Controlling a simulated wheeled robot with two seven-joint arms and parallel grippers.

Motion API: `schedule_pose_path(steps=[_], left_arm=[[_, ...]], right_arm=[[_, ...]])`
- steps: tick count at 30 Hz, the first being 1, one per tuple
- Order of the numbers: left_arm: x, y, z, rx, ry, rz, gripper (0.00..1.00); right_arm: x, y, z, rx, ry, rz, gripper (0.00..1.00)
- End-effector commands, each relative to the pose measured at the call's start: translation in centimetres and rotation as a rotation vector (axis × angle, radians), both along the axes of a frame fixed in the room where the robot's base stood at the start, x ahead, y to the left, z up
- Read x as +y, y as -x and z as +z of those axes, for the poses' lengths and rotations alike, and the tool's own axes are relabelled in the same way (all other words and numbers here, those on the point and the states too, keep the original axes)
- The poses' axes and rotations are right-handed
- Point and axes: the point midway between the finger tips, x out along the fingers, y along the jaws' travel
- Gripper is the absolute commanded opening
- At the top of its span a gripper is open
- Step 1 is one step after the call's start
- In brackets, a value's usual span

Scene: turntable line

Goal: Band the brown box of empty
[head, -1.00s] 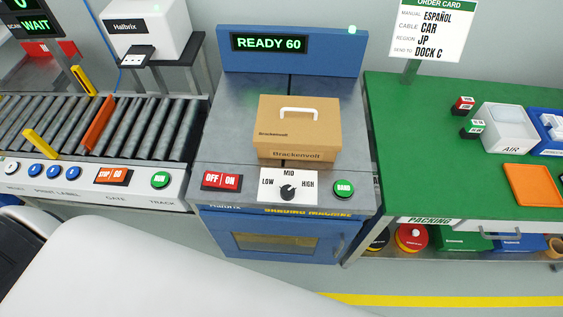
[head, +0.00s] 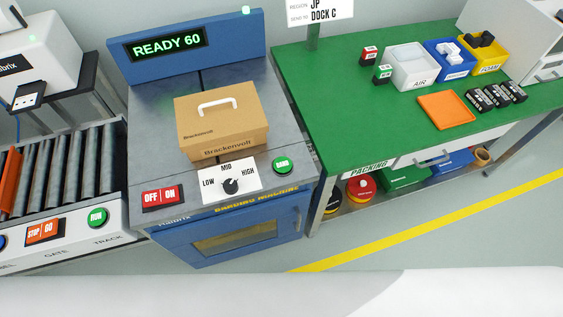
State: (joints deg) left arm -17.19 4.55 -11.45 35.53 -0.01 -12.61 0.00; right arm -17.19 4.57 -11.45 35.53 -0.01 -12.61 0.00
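The brown box (head: 222,128) marked Brackenvolt sits closed on top of the blue banding machine (head: 248,228), with a white handle on its lid. No band shows around it. The machine's display (head: 165,46) reads READY 60. Its front panel has a red OFF/ON switch (head: 161,199), a black LOW/MID/HIGH dial (head: 230,186) with its pointer near the middle, and a green BAND button (head: 283,165). Neither gripper is in view; a white arm link of mine crosses the bottom.
A roller conveyor (head: 70,170) with an orange gate (head: 10,178) stands at left. The green packing table (head: 350,110) at right holds an AIR bin (head: 412,72), a blue bin (head: 447,70), a yellow FOAM bin (head: 490,62), an orange tray (head: 445,111) and black packs (head: 496,96).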

Motion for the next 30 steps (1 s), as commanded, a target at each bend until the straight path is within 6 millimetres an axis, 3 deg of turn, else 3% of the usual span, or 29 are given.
schedule_pose_path(steps=[11,24,30], left_arm=[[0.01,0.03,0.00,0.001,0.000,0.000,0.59],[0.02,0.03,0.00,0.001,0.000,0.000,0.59],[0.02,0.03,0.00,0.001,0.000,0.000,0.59]], right_arm=[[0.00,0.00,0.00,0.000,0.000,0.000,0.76],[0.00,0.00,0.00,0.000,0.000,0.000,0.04],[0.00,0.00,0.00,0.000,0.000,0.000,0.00]])
